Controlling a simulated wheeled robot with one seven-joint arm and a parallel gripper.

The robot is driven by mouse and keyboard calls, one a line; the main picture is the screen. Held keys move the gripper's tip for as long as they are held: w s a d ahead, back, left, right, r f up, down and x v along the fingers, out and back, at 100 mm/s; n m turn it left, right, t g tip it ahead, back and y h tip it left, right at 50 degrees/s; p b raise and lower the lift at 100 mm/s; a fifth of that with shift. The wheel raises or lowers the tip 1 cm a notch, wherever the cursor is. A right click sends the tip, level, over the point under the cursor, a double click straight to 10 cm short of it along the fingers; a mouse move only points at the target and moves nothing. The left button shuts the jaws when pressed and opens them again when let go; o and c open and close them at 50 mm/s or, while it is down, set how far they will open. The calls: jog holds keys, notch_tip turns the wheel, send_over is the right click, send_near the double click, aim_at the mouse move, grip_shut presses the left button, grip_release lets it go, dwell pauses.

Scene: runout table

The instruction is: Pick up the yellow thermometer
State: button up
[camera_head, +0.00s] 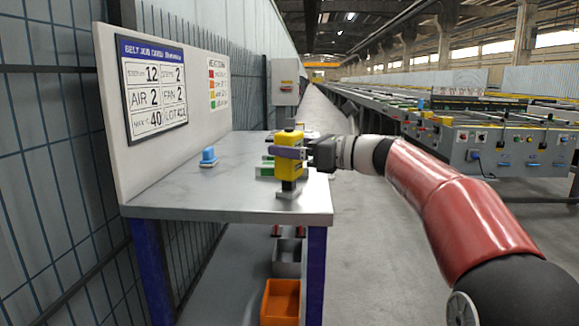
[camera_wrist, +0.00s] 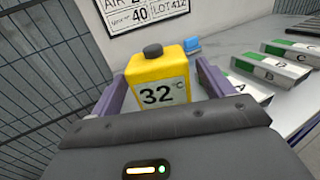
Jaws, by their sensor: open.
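The yellow thermometer (camera_head: 288,169) stands upright on a small grey stand (camera_head: 290,192) near the table's right front edge. In the wrist view the thermometer (camera_wrist: 160,72) has a black knob on top and a white face reading 32. My gripper (camera_head: 289,152) reaches in from the right, level with its body. The gripper's purple fingers (camera_wrist: 163,82) are open, one on each side of the thermometer. A gap shows on the right side; contact on the left is unclear. The lower part of the thermometer is hidden by my gripper in the wrist view.
The grey table (camera_head: 180,190) carries a blue object (camera_head: 208,157) and several green-and-white lettered blocks (camera_wrist: 268,68). A white board (camera_head: 160,90) stands along the left side. Below are an orange bin (camera_head: 281,302) and a grey bin (camera_head: 287,262). The left table surface is clear.

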jog(key=shift+x, duration=1.4)
jog(key=shift+d, duration=0.1)
jog(key=c, duration=1.1)
jog(key=shift+c, duration=0.2)
jog(key=shift+r, duration=0.1)
notch_tip(320, 180, up, 20)
jog(key=p, duration=0.6)
